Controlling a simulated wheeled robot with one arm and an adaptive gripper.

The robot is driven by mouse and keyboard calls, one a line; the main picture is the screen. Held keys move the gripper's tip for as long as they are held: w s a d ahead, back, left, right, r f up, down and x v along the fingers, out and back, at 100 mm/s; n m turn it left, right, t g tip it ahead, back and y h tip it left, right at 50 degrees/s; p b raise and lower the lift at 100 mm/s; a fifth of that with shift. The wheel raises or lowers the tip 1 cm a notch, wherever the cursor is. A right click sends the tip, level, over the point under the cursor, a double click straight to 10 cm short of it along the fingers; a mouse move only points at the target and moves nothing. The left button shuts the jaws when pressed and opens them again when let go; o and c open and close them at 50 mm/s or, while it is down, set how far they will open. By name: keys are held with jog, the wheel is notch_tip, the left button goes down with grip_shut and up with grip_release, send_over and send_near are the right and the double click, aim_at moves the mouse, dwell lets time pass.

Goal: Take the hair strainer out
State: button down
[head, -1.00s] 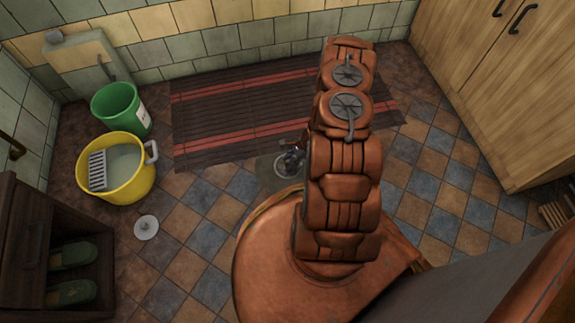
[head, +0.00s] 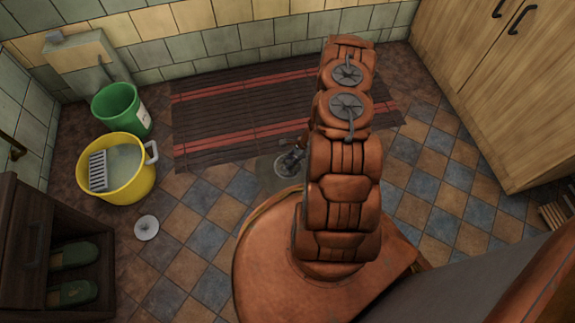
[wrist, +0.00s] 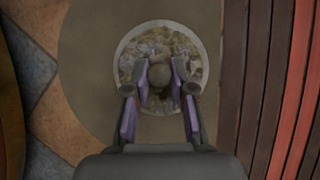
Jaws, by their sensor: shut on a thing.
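In the wrist view, the hair strainer (wrist: 160,76) shows as a rounded knob with a stem inside a round drain opening (wrist: 122,44) with a pale rim. Mottled, brownish matter surrounds it. My gripper (wrist: 161,84) has its two purple-padded fingers on either side of the knob, shut on it. In the head view, my gripper (head: 291,160) is low over the grey drain patch (head: 268,178), partly hidden by my arm. Whether the strainer is raised at all cannot be told.
A white disc (head: 146,228) lies on the tiles to the left. A yellow basin (head: 118,190) and green bucket (head: 121,106) stand beyond it. A slatted mat (head: 225,110) lies behind the drain. A dark shoe cabinet (head: 22,250) is at left, wooden cupboards (head: 500,100) at right.

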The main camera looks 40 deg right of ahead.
jog(key=shift+r+p, duration=0.75)
jog(key=shift+r, duration=1)
